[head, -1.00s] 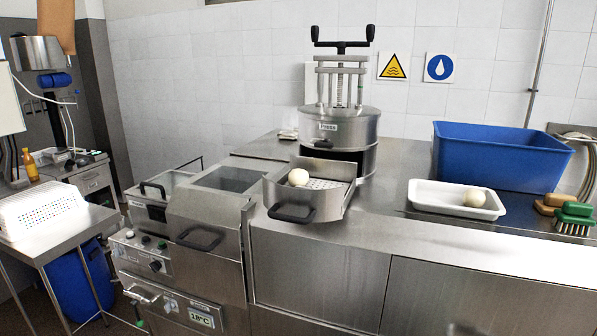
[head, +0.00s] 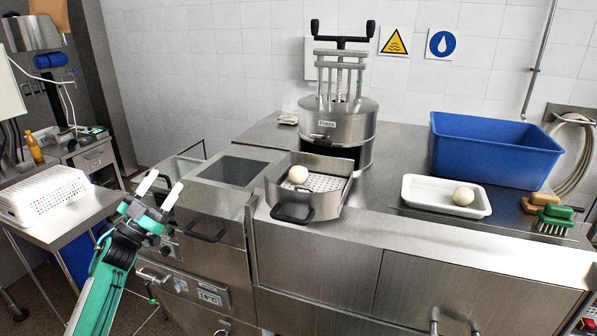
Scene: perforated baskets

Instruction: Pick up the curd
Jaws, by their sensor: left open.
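A pale round curd (head: 298,174) sits in the perforated metal basket (head: 326,183), toward its back left. The basket has a black front handle and stands on the steel counter before the press. A second pale round ball (head: 463,196) lies in a white tray (head: 420,203) on the right. My left gripper (head: 160,189) is open and empty. It is at the lower left, in front of the steel vats and well left of the basket. My right gripper is not in view.
The press (head: 338,125) stands behind the basket. A blue tub (head: 492,152) and brushes (head: 553,217) are on the right of the counter. A white crate (head: 45,197) sits on a side table at left. The front counter strip is clear.

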